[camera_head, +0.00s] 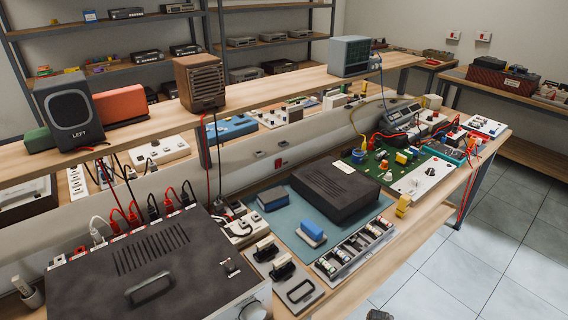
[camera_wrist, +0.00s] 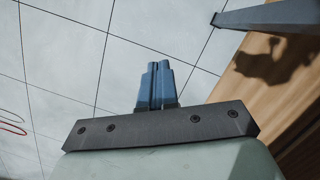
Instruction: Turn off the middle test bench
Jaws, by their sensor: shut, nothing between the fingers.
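The test bench (camera_head: 418,244) is a long wooden worktop crowded with electronics. I cannot tell for sure which part is the middle bench. A small red switch (camera_head: 279,163) sits on the pale back panel behind the worktop; its position is too small to read. My gripper (camera_wrist: 155,72) has blue fingers pressed together with nothing between them. In the wrist view it is over the tiled floor, apart from the wooden bench edge (camera_wrist: 245,75) at right, which carries a dark shadow. Only a small dark shape shows at the bottom of the head view, so contact there is hard to judge.
A dark metal case (camera_head: 190,255) with plugged cables fills the front left. A black box (camera_head: 335,190), a green circuit board (camera_head: 395,165) and a white knob panel (camera_head: 425,180) crowd the worktop. Speakers stand on the raised shelf (camera_head: 285,88). Floor (camera_head: 500,240) at right is clear.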

